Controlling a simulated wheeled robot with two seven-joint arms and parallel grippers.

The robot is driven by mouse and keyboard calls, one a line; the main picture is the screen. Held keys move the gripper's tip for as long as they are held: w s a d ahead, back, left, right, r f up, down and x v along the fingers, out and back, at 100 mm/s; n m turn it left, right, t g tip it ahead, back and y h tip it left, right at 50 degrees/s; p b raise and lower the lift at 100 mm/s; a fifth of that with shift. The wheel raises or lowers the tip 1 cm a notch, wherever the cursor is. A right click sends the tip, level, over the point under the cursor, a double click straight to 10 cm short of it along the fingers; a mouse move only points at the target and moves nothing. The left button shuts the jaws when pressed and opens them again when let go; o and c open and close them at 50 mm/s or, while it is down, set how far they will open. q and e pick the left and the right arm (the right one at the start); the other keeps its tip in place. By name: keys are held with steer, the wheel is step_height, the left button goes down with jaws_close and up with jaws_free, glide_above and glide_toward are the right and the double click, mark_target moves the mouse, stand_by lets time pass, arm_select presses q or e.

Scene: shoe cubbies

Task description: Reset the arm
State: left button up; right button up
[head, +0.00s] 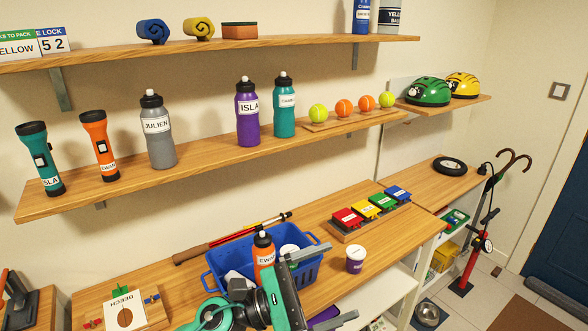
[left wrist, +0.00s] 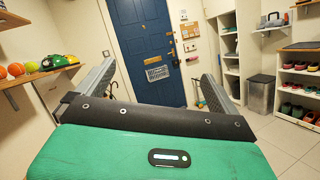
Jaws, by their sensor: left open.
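My left gripper (head: 342,281) is low in the middle of the head view, over the bench's front edge, in front of a blue basket. Its two grey fingers are wide apart with nothing between them. The left wrist view shows the same open fingers (left wrist: 155,82), pointing toward a blue door (left wrist: 149,45) across the room. My right gripper is in neither view. The green and black wrist hides part of the basket and bench.
The blue basket (head: 213,267) holds an orange bottle (head: 263,250) and white items. Shelves above hold bottles, torches, balls and helmets (head: 428,91). A red pump (head: 474,257) stands on the floor at right.

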arm_select(q)
steer(key=w+a+f+n+t+y, duration=0.25)
steer(key=a+n+t+y, duration=0.5)
steer(key=n, duration=0.75)
steer(key=w+a+f+n+t+y, duration=0.1)
steer(key=w+a+n+t+y, duration=0.45)
steer(key=n, duration=1.05)
steer(key=s+a+f+n+g+y, duration=0.2)
steer(key=s+a+f+n+y, duration=0.2)
steer(key=a+f+n, duration=0.3)
steer(key=s+a+f+n+g+y, duration=0.2)
steer(key=s+a+f+n+y, duration=0.25)
steer(key=f+n, duration=0.4)
steer(key=s+a+f+n+g, duration=0.2)
steer(key=s+f+n+g, duration=0.25)
steer(key=s, duration=0.45)
steer(key=s+a+f+n+g, duration=0.2)
steer(key=s+f+n+g, duration=0.3)
steer(key=s, duration=0.4)
step_height(320, 180, down, 32)
steer(key=m+g, duration=0.1)
steer(key=g, duration=0.1)
steer(key=s+a+f, duration=0.3)
steer(key=s+f, duration=1.7)
steer(key=shift+s+a+m+g, duration=0.2)
steer(key=shift+m+g, duration=0.1)
steer(key=shift+g, duration=0.05)
